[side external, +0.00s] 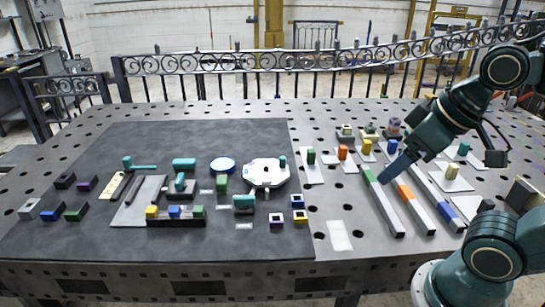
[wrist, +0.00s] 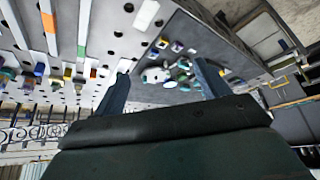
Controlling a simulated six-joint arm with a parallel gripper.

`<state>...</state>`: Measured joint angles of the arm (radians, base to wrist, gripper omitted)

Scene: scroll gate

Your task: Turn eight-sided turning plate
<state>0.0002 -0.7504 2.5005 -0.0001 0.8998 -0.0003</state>
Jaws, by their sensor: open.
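The eight-sided turning plate (side external: 267,173) is white and lies flat near the right edge of the dark mat. A teal peg (side external: 282,161) stands at its rim, on the right. In the wrist view the plate (wrist: 155,75) shows small, between my two fingers and well beyond them. My gripper (side external: 386,178) is to the right of the plate, above the long bars, and apart from it. Its blue fingers are spread with nothing between them in the wrist view (wrist: 161,69).
Long bars with green, orange and blue parts (side external: 408,194) lie right of the mat. Several small coloured blocks stand on white pads behind them. Small square frames (side external: 299,216) lie just in front.

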